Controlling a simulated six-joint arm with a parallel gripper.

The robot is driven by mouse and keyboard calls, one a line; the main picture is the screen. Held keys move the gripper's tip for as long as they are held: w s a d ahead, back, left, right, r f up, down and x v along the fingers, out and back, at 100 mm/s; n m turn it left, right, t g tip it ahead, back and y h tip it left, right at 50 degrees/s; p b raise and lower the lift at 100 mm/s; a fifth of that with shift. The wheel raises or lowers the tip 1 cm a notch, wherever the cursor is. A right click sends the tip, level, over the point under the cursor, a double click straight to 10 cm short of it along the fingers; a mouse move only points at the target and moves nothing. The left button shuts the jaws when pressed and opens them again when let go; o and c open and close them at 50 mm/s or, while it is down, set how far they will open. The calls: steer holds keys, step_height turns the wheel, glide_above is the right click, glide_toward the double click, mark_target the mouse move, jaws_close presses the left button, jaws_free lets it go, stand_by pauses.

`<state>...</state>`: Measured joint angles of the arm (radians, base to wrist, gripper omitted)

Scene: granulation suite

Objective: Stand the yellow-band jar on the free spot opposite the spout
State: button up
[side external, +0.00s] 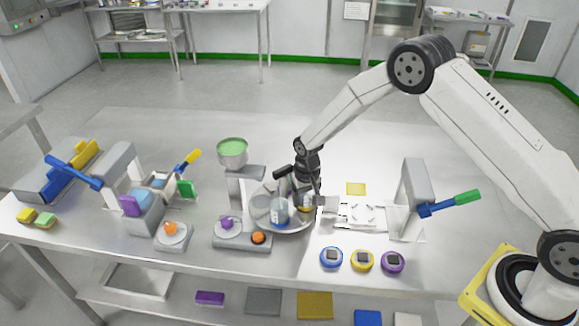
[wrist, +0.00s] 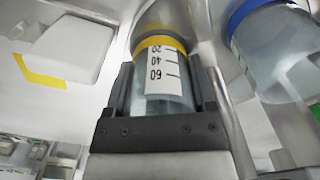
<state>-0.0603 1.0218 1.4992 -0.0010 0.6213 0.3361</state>
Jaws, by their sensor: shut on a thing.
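My gripper (side external: 306,192) points down over the right part of a round metal turntable (side external: 262,228). In the wrist view my gripper (wrist: 168,88) is shut on the yellow-band jar (wrist: 163,78), a clear jar with a white scale label. In the side view only a little of the yellow-band jar (side external: 305,207) shows beneath the fingers. I cannot tell whether it touches the turntable. A blue-band jar (side external: 280,213) stands on the turntable just left of my gripper; it also shows at the right of the wrist view (wrist: 278,52). The spout and the free spot cannot be made out clearly.
A bowl of green material (side external: 232,152) sits on a grey stand behind the turntable. A yellow square (side external: 356,188) lies to the right, near a grey post with a green-tipped lever (side external: 452,203). Blue, yellow and purple round pieces (side external: 362,260) line the front edge.

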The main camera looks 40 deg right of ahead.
stand_by(0.9)
steer(key=o, duration=1.2)
steer(key=shift+o, duration=0.2)
step_height(320, 180, up, 8)
stand_by(0.6)
stand_by(0.3)
steer(key=s+d+r+n+t, duration=0.1)
steer(key=s+r, duration=0.3)
steer(key=s, duration=0.7)
steer(key=s+d+r+n+t, duration=0.1)
steer(key=s+r, duration=0.4)
steer(key=s, duration=0.6)
steer(key=shift+s+d+n+t, duration=0.3)
steer(key=shift+d+n, duration=0.2)
steer(key=shift+n, duration=0.1)
